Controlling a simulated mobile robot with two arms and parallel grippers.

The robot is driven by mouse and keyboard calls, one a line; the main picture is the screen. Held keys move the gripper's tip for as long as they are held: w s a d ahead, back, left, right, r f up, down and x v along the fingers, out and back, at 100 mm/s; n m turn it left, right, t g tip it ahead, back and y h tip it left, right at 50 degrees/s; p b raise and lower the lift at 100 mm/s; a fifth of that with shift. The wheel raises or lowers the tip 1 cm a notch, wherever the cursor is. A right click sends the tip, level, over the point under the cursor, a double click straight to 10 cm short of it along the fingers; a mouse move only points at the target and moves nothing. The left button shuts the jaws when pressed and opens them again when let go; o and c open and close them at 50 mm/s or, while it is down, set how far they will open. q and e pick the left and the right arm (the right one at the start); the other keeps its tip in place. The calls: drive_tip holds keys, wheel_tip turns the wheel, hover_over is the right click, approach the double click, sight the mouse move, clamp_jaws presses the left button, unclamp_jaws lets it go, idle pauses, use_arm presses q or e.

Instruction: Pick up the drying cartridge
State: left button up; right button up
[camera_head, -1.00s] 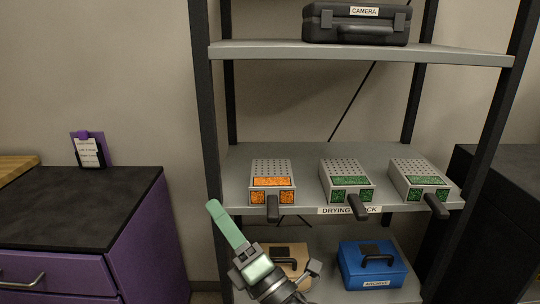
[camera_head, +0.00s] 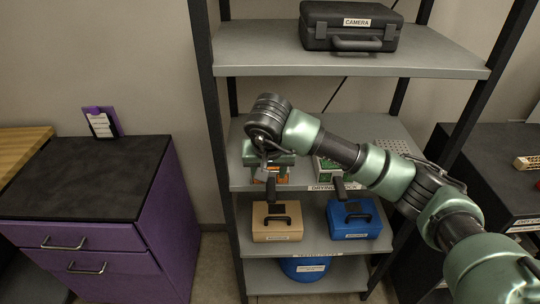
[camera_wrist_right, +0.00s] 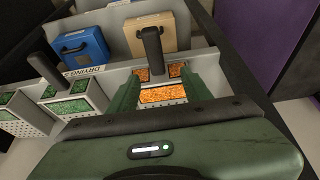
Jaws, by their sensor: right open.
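The orange-windowed drying cartridge (camera_head: 255,180) sits at the left of the drying rack shelf (camera_head: 240,187), mostly hidden behind my right gripper (camera_head: 268,160) in the head view. In the right wrist view its orange panel (camera_wrist_right: 163,95) and dark upright-looking handle (camera_wrist_right: 152,48) show between the two green fingers of my right gripper (camera_wrist_right: 160,88). The fingers are open; I cannot tell whether they touch the cartridge. Two cartridges with green windows stand beside it: the middle one (camera_wrist_right: 72,107) and the end one (camera_wrist_right: 14,112). My left gripper is out of view.
Below are a tan case (camera_head: 277,228) and a blue archive case (camera_head: 355,222), with a blue container (camera_head: 305,269) lower still. A black camera case (camera_head: 350,24) is on the shelf above. Dark rack posts (camera_head: 215,130) flank the shelves. A purple cabinet (camera_head: 85,235) stands left.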

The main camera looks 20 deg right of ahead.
sight(271, 183)
drive_tip(key=p+x, duration=0.1)
drive_tip(key=x, duration=0.2)
drive_tip(key=p+x, duration=0.2)
drive_tip(key=x, duration=0.1)
drive_tip(key=shift+s+d+f, duration=0.1)
drive_tip(key=shift+d+f, duration=0.15)
drive_tip(key=shift+f, duration=0.4)
drive_tip(key=shift+r, duration=0.1)
clamp_jaws()
